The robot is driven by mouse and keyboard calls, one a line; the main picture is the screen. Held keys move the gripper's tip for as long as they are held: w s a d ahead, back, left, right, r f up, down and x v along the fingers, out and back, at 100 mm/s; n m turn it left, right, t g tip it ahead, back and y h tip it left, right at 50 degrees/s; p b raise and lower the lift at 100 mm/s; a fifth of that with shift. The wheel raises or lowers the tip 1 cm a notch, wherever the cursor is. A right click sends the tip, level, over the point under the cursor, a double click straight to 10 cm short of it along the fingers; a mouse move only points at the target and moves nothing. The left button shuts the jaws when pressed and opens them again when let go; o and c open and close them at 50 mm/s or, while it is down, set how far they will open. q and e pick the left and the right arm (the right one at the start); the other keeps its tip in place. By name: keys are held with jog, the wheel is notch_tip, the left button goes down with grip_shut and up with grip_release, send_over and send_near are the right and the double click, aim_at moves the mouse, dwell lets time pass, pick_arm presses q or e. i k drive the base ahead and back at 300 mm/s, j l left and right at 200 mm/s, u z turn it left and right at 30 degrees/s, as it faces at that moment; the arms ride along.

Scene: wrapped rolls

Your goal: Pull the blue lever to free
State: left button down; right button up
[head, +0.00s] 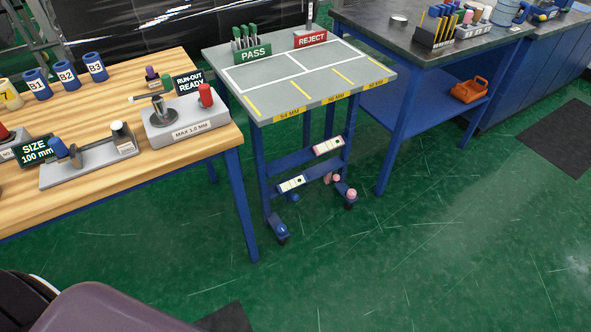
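Neither of my grippers is in view.
A grey cart (300,75) has PASS (253,54) and REJECT (310,39) signs.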

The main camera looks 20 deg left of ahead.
aim_at(294, 198)
jog(key=i+u, duration=0.15)
jog(key=i, duration=0.3)
jog(key=i+l+u, duration=0.2)
jog(key=i, duration=0.2)
jog(key=i+l+u, duration=0.15)
jog(key=i, duration=0.25)
